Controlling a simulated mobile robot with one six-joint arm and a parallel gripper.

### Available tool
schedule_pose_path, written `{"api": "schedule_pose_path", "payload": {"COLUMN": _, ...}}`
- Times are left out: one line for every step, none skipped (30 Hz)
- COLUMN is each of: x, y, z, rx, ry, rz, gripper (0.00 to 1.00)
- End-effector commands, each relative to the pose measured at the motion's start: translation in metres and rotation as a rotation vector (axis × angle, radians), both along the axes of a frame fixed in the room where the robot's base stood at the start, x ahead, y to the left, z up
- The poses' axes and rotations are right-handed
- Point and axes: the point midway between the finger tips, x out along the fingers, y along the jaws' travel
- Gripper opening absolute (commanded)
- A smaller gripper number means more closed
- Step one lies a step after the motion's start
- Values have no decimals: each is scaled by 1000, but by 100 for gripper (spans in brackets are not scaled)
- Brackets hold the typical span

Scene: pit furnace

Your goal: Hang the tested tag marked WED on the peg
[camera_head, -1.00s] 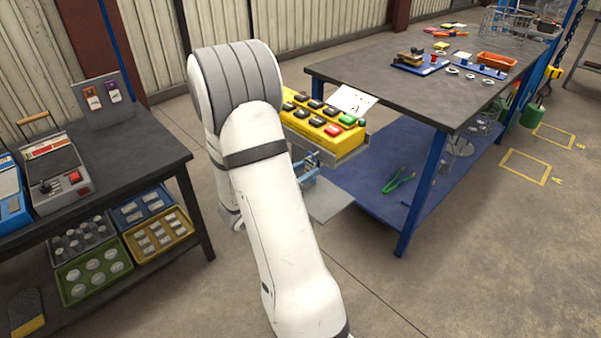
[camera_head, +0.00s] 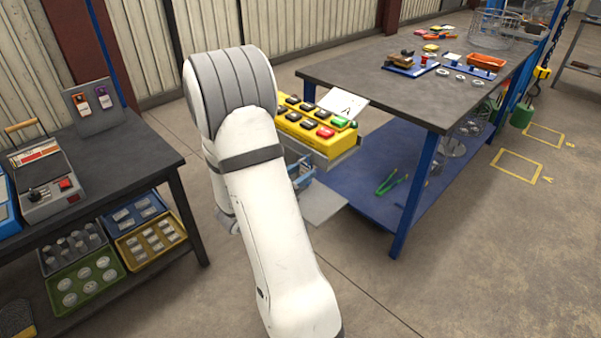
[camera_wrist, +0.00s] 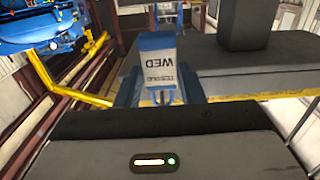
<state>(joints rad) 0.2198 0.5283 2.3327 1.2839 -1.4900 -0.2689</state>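The tag marked WED (camera_wrist: 158,72) is blue and white and shows in the wrist view, with its lettering upside down there. It sits between the two blue fingers of my gripper (camera_wrist: 160,90), which appear closed on it. In the camera_head view my own arm hides most of the gripper and I cannot make out the tag.
A yellow button box (camera_head: 315,128) stands beyond my arm, beside the dark-topped bench (camera_head: 385,95) with blue legs. The left bench (camera_head: 125,150) holds testers, with coloured trays of parts below. Open concrete floor (camera_head: 480,260) lies at the right.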

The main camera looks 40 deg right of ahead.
Motion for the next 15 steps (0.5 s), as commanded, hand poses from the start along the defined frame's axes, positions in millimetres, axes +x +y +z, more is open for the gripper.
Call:
{"api": "schedule_pose_path", "payload": {"x": 0, "y": 0, "z": 0, "rx": 0, "ry": 0, "rz": 0, "gripper": 39}}
{"api": "schedule_pose_path", "payload": {"x": 0, "y": 0, "z": 0, "rx": 0, "ry": 0, "rz": 0, "gripper": 42}}
{"api": "schedule_pose_path", "payload": {"x": 0, "y": 0, "z": 0, "rx": 0, "ry": 0, "rz": 0, "gripper": 45}}
{"api": "schedule_pose_path", "payload": {"x": 0, "y": 0, "z": 0, "rx": 0, "ry": 0, "rz": 0, "gripper": 47}}
{"api": "schedule_pose_path", "payload": {"x": 0, "y": 0, "z": 0, "rx": 0, "ry": 0, "rz": 0, "gripper": 50}}
{"api": "schedule_pose_path", "payload": {"x": 0, "y": 0, "z": 0, "rx": 0, "ry": 0, "rz": 0, "gripper": 53}}
{"api": "schedule_pose_path", "payload": {"x": 0, "y": 0, "z": 0, "rx": 0, "ry": 0, "rz": 0, "gripper": 55}}
{"api": "schedule_pose_path", "payload": {"x": 0, "y": 0, "z": 0, "rx": 0, "ry": 0, "rz": 0, "gripper": 57}}
{"api": "schedule_pose_path", "payload": {"x": 0, "y": 0, "z": 0, "rx": 0, "ry": 0, "rz": 0, "gripper": 57}}
{"api": "schedule_pose_path", "payload": {"x": 0, "y": 0, "z": 0, "rx": 0, "ry": 0, "rz": 0, "gripper": 57}}
{"api": "schedule_pose_path", "payload": {"x": 0, "y": 0, "z": 0, "rx": 0, "ry": 0, "rz": 0, "gripper": 57}}
{"api": "schedule_pose_path", "payload": {"x": 0, "y": 0, "z": 0, "rx": 0, "ry": 0, "rz": 0, "gripper": 57}}
{"api": "schedule_pose_path", "payload": {"x": 0, "y": 0, "z": 0, "rx": 0, "ry": 0, "rz": 0, "gripper": 57}}
{"api": "schedule_pose_path", "payload": {"x": 0, "y": 0, "z": 0, "rx": 0, "ry": 0, "rz": 0, "gripper": 57}}
{"api": "schedule_pose_path", "payload": {"x": 0, "y": 1, "z": 0, "rx": 0, "ry": 0, "rz": 0, "gripper": 57}}
